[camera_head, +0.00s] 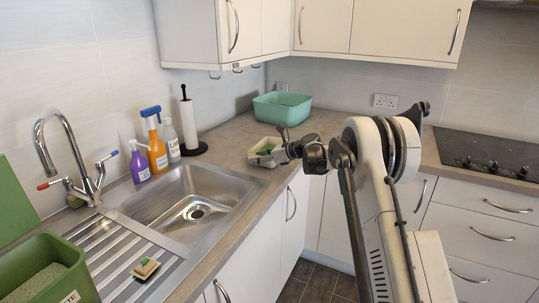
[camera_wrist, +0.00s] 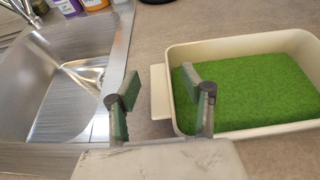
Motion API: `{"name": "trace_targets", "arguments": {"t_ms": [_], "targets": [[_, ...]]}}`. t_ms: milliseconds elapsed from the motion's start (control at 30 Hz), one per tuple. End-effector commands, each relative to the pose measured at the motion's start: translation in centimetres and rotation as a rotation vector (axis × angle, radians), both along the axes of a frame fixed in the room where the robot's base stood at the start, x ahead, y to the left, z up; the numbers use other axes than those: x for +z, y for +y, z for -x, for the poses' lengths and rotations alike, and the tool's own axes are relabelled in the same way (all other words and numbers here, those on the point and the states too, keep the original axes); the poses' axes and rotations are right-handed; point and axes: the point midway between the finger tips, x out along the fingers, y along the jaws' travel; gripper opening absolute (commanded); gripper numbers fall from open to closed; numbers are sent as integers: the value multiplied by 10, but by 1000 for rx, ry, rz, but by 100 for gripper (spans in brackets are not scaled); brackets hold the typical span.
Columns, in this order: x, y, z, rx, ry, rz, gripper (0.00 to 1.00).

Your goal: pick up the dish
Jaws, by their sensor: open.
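The dish (camera_wrist: 290,128) is a cream rectangular tray with rounded corners and a flat green surface inside. In the wrist view it fills the right side, with a tab handle on its left end. In the head view the dish (camera_head: 255,159) sits on the counter beyond the sink, partly hidden by my gripper. My gripper (camera_wrist: 158,88) is open, its two fingers apart with nothing between them that I can see held. The right finger overlaps the dish's near left corner in the picture, and the left finger is over bare counter. Contact with the dish cannot be told.
The steel sink (camera_head: 157,191) lies left of the dish. A teal basin (camera_head: 281,108) stands behind it near the corner. Spray bottles (camera_head: 155,145) and a paper towel holder (camera_head: 187,118) stand along the wall. A black hob (camera_head: 487,151) is at right. Counter around the dish is mostly clear.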

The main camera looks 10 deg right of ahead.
Motion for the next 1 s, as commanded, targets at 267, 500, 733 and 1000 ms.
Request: {"name": "trace_targets", "arguments": {"t_ms": [267,500,733,1000], "targets": [[0,0,0,0,0,0,16],[0,-1,0,0,0,0,0],[1,-1,0,-1,-2,0,0],[13,-1,0,-1,-1,-1,0]]}}
